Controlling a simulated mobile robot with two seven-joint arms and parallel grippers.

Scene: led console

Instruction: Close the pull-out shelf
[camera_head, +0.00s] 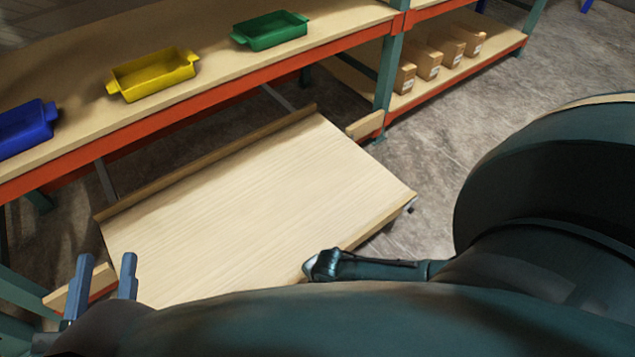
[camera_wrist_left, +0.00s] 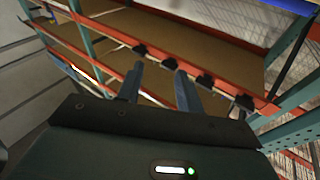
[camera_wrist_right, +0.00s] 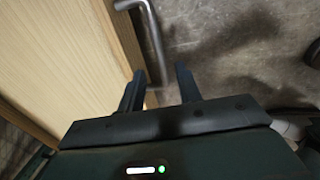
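The pull-out shelf (camera_head: 250,205) is a pale wooden board with a raised back strip, extended out from under the workbench in the head view. In the right wrist view its wooden face (camera_wrist_right: 60,60) fills the left side, with a grey metal bar handle (camera_wrist_right: 154,45) along its edge. My right gripper (camera_head: 318,266) is at the shelf's front edge in the head view. In the right wrist view its fingers (camera_wrist_right: 158,88) are apart, with the handle's near end between them; contact is unclear. My left gripper (camera_head: 103,275) is open and empty at the lower left.
The workbench (camera_head: 205,45) with orange beams holds a blue bin (camera_head: 27,128), a yellow bin (camera_head: 152,75) and a green bin (camera_head: 270,31). Several cardboard boxes (camera_head: 428,62) sit on a low shelf behind. Concrete floor right of the pull-out shelf is clear.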

